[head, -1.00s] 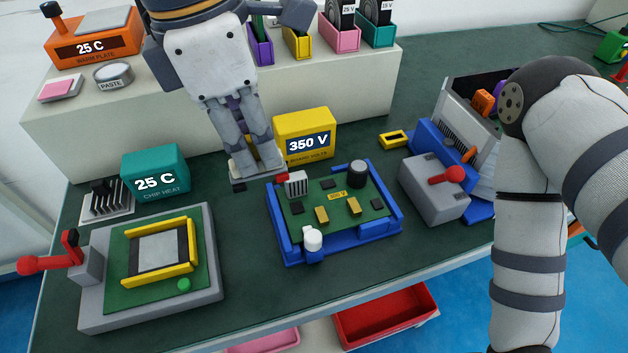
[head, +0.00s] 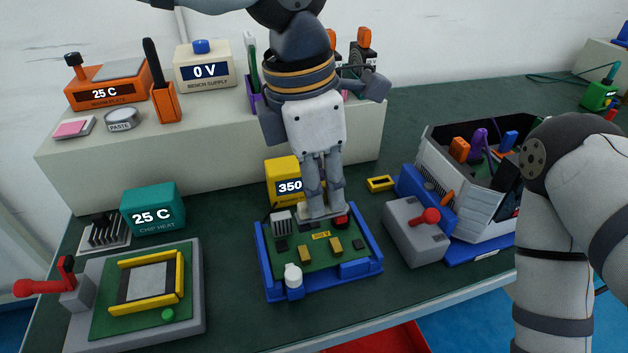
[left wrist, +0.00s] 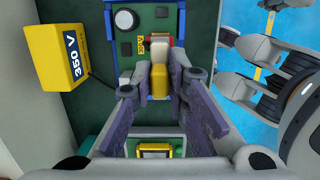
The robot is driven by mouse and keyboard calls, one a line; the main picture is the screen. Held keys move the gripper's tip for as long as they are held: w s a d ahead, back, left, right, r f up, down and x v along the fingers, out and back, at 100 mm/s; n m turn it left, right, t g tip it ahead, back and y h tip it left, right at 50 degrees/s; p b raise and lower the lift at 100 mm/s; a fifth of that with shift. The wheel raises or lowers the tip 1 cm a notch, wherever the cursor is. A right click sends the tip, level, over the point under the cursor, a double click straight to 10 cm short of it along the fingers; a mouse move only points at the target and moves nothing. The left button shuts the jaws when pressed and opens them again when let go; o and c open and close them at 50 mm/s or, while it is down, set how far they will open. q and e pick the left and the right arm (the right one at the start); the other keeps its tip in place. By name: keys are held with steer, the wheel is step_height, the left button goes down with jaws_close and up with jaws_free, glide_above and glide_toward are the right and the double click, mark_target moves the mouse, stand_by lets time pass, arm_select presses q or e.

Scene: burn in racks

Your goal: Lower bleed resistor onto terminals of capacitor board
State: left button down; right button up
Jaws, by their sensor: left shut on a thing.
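The capacitor board (head: 293,257) is green, sits in a blue frame and carries small yellow and black parts. My left gripper (head: 322,213) points down over its back right part. A round black capacitor (left wrist: 125,20) stands on the board.
A yellow 350 V meter (head: 281,176) stands close behind the board. A grey clamp jig (head: 190,325) is at left. My right arm fills the right edge.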

arm_select(q)
step_height(320, 180, down, 3)
steer(key=shift+r+b, duration=0.15)
steer(key=shift+b, duration=0.25)
steer(key=shift+f, duration=1.25)
steer(key=shift+f+p, duration=0.4)
steer(key=shift+f, duration=0.05)
stand_by(0.7)
steer(key=c, duration=1.5)
jaws_free()
